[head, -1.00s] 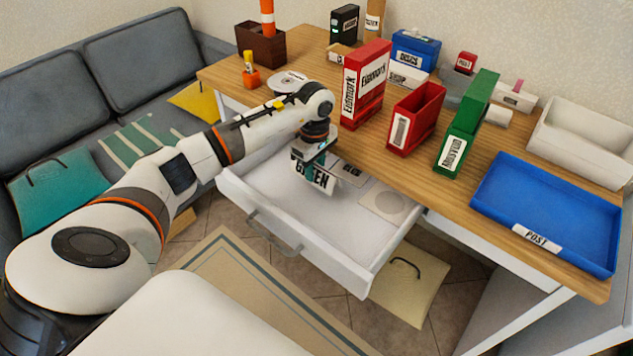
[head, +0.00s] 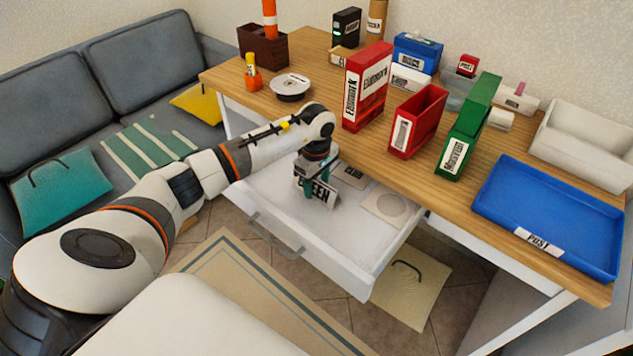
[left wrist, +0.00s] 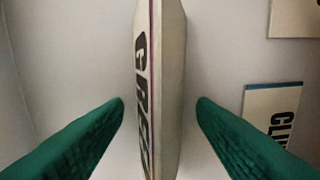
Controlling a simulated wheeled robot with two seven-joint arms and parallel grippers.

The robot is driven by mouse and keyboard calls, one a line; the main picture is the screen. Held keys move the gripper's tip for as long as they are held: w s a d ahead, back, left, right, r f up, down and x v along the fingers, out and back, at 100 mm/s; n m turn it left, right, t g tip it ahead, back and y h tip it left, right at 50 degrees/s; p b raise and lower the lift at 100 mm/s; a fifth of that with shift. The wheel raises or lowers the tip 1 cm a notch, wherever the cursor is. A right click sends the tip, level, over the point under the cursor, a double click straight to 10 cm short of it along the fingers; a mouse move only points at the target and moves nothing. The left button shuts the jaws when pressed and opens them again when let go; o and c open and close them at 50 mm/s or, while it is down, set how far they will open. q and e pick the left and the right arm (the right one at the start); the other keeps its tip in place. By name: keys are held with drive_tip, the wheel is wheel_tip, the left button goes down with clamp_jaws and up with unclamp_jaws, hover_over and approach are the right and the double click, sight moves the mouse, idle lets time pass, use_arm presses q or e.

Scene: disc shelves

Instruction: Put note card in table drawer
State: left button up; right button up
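The note card, a white card lettered GREEN (head: 312,191), stands on edge within the open white table drawer (head: 355,277). In the left wrist view the card (left wrist: 160,60) is seen nearly edge-on between two green fingers. My left gripper (head: 320,186) is low inside the drawer, around the card. In the left wrist view my left gripper (left wrist: 160,103) is open, with a visible gap between each fingertip and the card. Whether the card's lower edge rests on the drawer floor is hard to tell. My right gripper is not in view.
Inside the drawer lie another lettered card (head: 350,173) and a square sleeve with a round mark (head: 390,206). The tabletop above holds a red box file (head: 366,88), a red holder (head: 417,118), a green box file (head: 467,130) and a blue tray (head: 550,205).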

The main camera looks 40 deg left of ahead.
use_arm(q)
drive_tip(key=shift+r, duration=0.1)
wheel_tip(320, 180, up, 12)
idle(0.5)
